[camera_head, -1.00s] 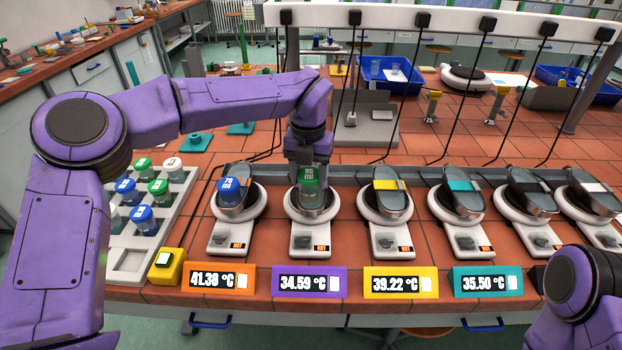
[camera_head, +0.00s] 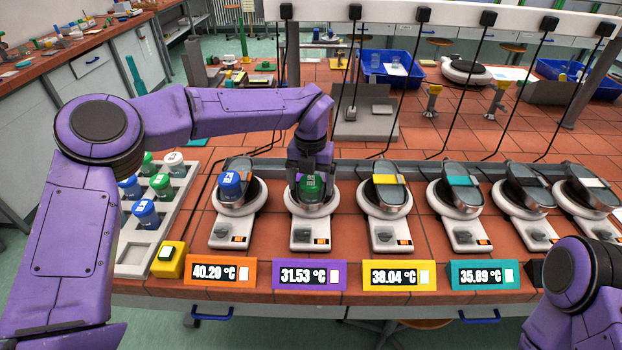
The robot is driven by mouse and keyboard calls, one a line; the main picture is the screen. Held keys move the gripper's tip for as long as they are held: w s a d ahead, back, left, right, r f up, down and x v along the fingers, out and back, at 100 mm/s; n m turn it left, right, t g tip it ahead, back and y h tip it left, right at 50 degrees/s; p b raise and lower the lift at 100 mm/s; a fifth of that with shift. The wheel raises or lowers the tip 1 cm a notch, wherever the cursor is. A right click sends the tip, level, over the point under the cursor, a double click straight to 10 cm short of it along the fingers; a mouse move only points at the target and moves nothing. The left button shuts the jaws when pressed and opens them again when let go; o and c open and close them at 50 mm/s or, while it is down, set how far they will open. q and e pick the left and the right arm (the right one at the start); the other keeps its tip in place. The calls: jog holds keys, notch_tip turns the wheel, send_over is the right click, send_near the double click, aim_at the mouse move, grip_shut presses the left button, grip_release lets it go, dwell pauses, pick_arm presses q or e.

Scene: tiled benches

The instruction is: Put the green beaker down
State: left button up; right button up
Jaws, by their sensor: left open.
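The green beaker (camera_head: 311,187) stands in the dish on the second hot plate (camera_head: 312,232) from the left, behind the purple temperature display (camera_head: 309,275) reading 31.53 °C. It looks upright. My left gripper (camera_head: 311,174) points down right over the beaker, its open fingers at the beaker's upper part. The fingers partly hide it, and I cannot tell whether they touch it. Only a purple part of my right arm shows at the lower right; its gripper is out of view.
A blue beaker (camera_head: 230,187) stands on the leftmost hot plate. More hot plates with tilted dishes stand to the right. A rack (camera_head: 137,256) with several capped beakers and a yellow button box (camera_head: 169,259) are at left. Black cables hang behind.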

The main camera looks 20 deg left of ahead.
aim_at(311, 180)
pick_arm(q)
notch_tip(311, 180, up, 12)
jog(key=b, duration=0.1)
jog(key=shift+r+b, duration=0.15)
jog(key=shift+b, duration=0.2)
